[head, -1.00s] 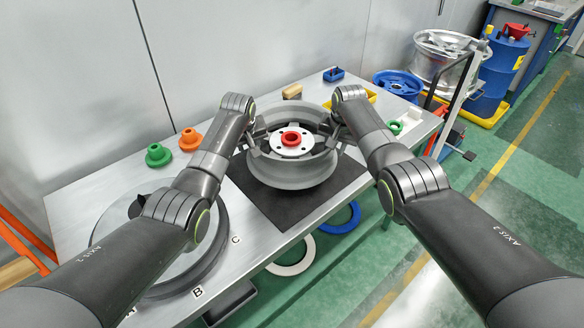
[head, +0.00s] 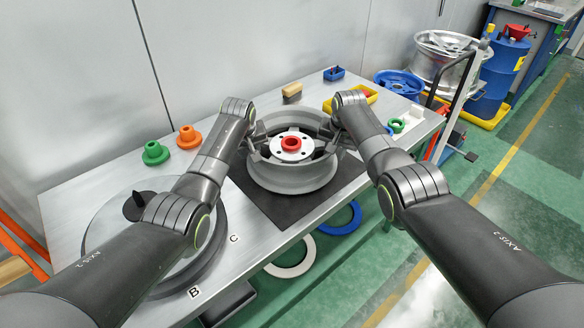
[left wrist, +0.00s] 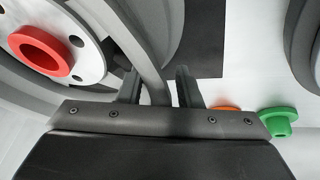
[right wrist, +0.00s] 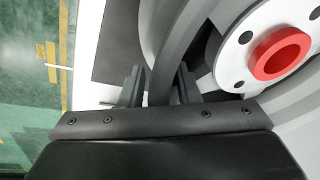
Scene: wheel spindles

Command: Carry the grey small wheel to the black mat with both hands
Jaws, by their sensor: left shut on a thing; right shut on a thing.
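The grey small wheel (head: 292,176) is over the black mat (head: 270,208), its face up, with a red ring (head: 291,144) at its hub. Whether its underside touches the mat I cannot tell. My left gripper (head: 256,148) is shut on the wheel's rim at the left side; in the left wrist view the rim passes between the fingers (left wrist: 160,88). My right gripper (head: 337,140) is shut on the rim at the right side; the right wrist view shows the rim between the fingers (right wrist: 158,88). In the head view the fingertips are partly hidden.
Green (head: 155,153) and orange (head: 189,137) flanged pieces stand behind the left arm.

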